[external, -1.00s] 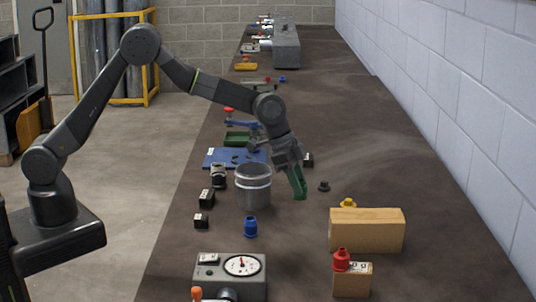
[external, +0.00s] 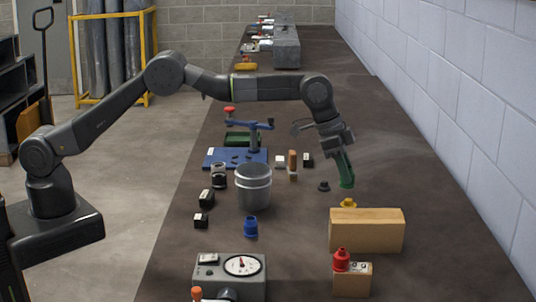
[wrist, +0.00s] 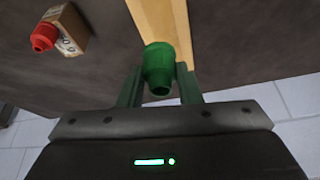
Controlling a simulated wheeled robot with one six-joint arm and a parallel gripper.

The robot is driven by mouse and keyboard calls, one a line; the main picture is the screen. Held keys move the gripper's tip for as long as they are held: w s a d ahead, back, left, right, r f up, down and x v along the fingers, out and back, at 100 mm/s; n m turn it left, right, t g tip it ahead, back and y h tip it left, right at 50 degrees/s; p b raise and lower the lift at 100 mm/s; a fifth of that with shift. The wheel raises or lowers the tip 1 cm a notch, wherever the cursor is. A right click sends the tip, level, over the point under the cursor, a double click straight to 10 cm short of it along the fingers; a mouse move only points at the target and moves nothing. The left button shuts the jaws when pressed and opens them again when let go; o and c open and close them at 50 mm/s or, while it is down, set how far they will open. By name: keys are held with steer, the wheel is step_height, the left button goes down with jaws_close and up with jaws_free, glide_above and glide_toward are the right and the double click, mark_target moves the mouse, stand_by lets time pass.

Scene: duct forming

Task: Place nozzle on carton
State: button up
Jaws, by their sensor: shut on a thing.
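My gripper (external: 345,172) is shut on a green nozzle (wrist: 159,69), held between the two green fingers in the wrist view. It is above the bench, beyond the long tan box (external: 366,230) in the external view. This box also shows behind the nozzle in the wrist view (wrist: 157,18). A small brown carton (external: 352,281) with a printed label stands nearer the camera, with a red nozzle (external: 341,259) on its top. Both also show at the upper left of the wrist view, the carton (wrist: 72,27) and the red nozzle (wrist: 43,37).
A yellow nozzle (external: 348,203) stands just behind the tan box. A dark small part (external: 324,186) lies left of my gripper. A grey canister (external: 254,187), a blue nozzle (external: 250,227) and a dial gauge (external: 232,275) stand on the left. The white wall bounds the bench on the right.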

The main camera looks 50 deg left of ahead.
step_height(320, 180, down, 8)
steer(key=shift+f+p, duration=0.1)
steer(key=shift+p, duration=0.6)
steer(key=shift+f, duration=0.1)
steer(key=o, duration=0.9)
steer(key=shift+o, duration=0.2)
steer(key=b+v, duration=0.2)
steer(key=v, duration=1)
